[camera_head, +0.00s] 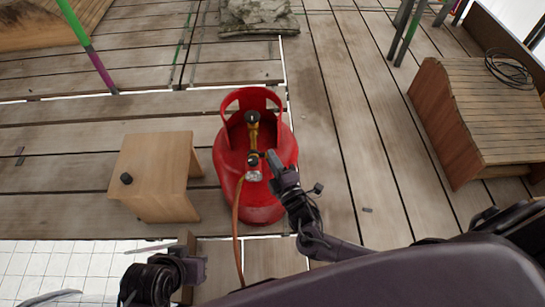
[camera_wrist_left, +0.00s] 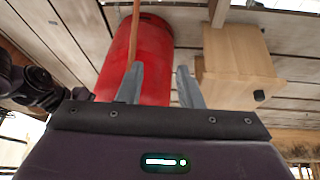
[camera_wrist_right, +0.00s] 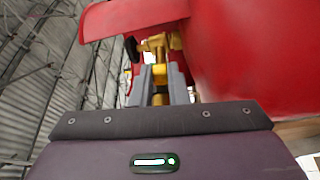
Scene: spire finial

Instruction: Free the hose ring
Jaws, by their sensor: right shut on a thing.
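A red gas cylinder (camera_head: 229,175) stands upright on the planks. A brass valve (camera_head: 252,125) with a black knob sits inside its collar, and an orange hose (camera_head: 238,235) hangs from the fitting below. My right gripper (camera_head: 272,166) is at this fitting. In the right wrist view my right gripper (camera_wrist_right: 160,88) is shut on a brass ring (camera_wrist_right: 160,77) on the valve outlet, between its grey fingers. In the left wrist view my left gripper (camera_wrist_left: 160,85) is open and empty, in front of the cylinder (camera_wrist_left: 150,60). The hose (camera_wrist_left: 134,38) runs beside its left finger.
A wooden stool (camera_head: 150,160) with a small black object (camera_head: 126,178) on it stands left of the cylinder. A wooden crate (camera_head: 480,115) with a coiled black cable (camera_head: 508,70) is at right. Grey sacks (camera_head: 258,15) lie at the back.

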